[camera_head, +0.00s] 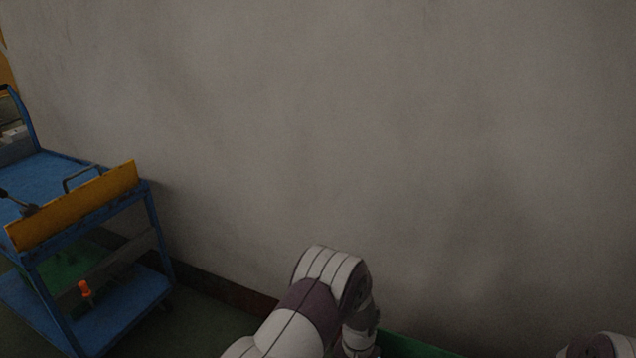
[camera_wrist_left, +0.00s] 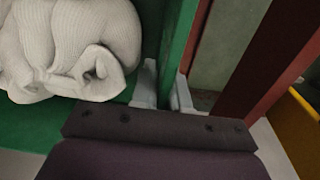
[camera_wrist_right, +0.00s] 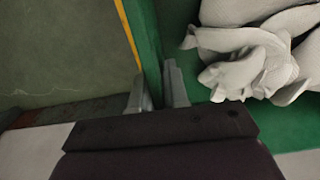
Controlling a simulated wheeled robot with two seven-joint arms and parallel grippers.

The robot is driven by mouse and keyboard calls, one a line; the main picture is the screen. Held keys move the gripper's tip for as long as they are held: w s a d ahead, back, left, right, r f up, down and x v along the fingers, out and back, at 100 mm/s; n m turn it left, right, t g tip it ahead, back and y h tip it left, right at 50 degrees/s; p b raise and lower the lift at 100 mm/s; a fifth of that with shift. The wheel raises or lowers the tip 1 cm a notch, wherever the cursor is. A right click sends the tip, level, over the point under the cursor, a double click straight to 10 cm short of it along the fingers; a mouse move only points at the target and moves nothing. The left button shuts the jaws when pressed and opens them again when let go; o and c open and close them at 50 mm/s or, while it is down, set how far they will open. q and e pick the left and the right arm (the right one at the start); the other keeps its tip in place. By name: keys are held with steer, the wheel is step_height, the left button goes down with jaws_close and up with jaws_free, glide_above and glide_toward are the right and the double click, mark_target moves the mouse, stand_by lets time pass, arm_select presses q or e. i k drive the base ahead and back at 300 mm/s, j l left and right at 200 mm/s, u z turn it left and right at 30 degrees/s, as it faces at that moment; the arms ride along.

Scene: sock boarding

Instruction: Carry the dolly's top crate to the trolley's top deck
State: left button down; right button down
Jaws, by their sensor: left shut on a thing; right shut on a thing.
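The green crate shows in the left wrist view (camera_wrist_left: 178,35), with pale socks (camera_wrist_left: 70,45) inside. It also shows in the right wrist view (camera_wrist_right: 147,45), with more pale socks (camera_wrist_right: 250,55), and as a green strip low in the head view (camera_head: 410,346). My left gripper (camera_wrist_left: 163,90) is shut on one crate wall. My right gripper (camera_wrist_right: 157,90) is shut on another part of the crate's wall. The blue trolley stands at the left of the head view, its top deck (camera_head: 38,178) partly cut off. The dolly cannot be made out.
A yellow board (camera_head: 75,205) stands along the trolley deck's near edge, by a dark metal handle (camera_head: 82,178). An orange-handled thing (camera_head: 85,291) is near the lower shelf (camera_head: 125,310). A bare grey wall (camera_head: 350,120) fills the background. Dark red bars (camera_wrist_left: 270,60) stand beside the crate.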

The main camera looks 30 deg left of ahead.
mark_target(29, 189)
steer(key=k+j+z, duration=0.1)
steer(key=z, duration=0.3)
steer(key=k+z, duration=0.15)
steer(key=z, duration=0.3)
steer(key=k+z, duration=0.15)
steer(key=z, duration=0.25)
steer(key=k+z, duration=0.1)
steer(key=z, duration=0.3)
steer(key=k+j+z, duration=0.35)
steer(key=k+z, duration=0.35)
steer(key=k, duration=0.15)
steer(key=k+j+z, duration=0.1)
steer(key=k+z, duration=0.25)
steer(key=k+u, duration=0.2)
steer(key=k, duration=0.75)
steer(key=k+j+u, duration=0.2)
steer(key=k, duration=0.8)
steer(key=k+u, duration=0.3)
steer(key=k, duration=0.75)
steer(key=k+u, duration=0.1)
steer(key=u, duration=0.35)
steer(key=j+u, duration=0.15)
steer(key=u, duration=0.25)
steer(key=j+u, duration=0.15)
steer(key=u, duration=0.3)
steer(key=k+j+u, duration=0.1)
steer(key=u, duration=0.35)
